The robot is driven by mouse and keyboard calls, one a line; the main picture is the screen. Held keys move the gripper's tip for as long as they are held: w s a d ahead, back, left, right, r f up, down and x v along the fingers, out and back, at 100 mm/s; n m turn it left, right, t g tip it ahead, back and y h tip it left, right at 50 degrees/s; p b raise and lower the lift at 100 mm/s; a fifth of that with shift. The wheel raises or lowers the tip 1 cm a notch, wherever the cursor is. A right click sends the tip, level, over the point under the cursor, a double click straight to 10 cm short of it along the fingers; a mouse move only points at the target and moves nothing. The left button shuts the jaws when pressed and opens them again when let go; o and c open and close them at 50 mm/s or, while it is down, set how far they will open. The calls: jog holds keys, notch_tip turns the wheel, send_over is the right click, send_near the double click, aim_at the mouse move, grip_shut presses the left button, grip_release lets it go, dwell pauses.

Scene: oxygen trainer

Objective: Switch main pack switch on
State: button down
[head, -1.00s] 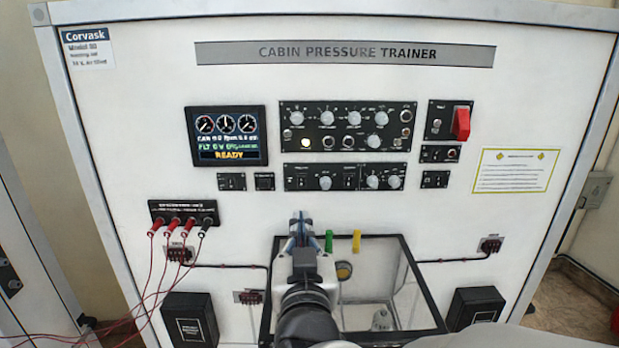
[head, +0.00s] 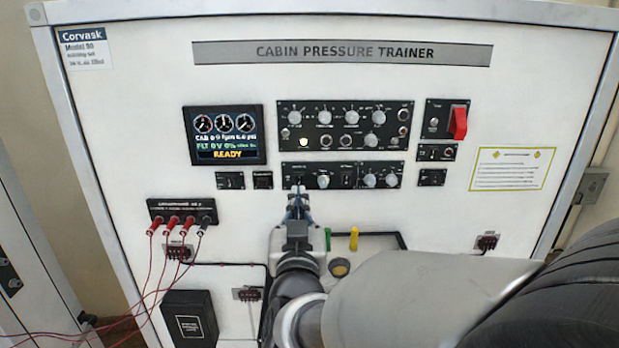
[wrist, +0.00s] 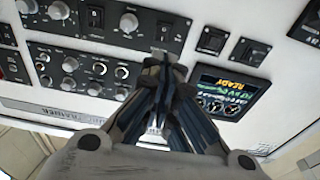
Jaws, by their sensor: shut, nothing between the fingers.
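My gripper (head: 297,212) is shut and empty, its tips just below the left end of the lower control strip (head: 333,182). In the wrist view the shut fingertips (wrist: 162,62) lie over the strip's end, close to a black rocker switch (wrist: 169,28). I cannot tell whether they touch it. This switch is partly hidden by my fingers in the head view. A second rocker (head: 346,179) sits further right on the strip, between knobs. The labels are too small to read, so I cannot tell which switch is the main pack switch, or its position.
The display (head: 225,135) reads READY. A knob panel (head: 345,127) is above the strip, with a red guarded switch (head: 458,122) to the right. Small switch modules (head: 230,180) are at the left. Red cables (head: 152,260) hang at lower left.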

aim_at(300, 169)
jog(key=w, duration=0.2)
jog(key=w+p, duration=0.1)
jog(key=w, duration=0.2)
jog(key=w+r, duration=0.1)
jog(key=w, duration=0.2)
jog(key=shift+a, duration=0.1)
jog(key=shift+w+b, duration=0.2)
jog(key=shift+b, duration=0.15)
jog(key=shift+r, duration=0.2)
jog(key=shift+f, duration=0.1)
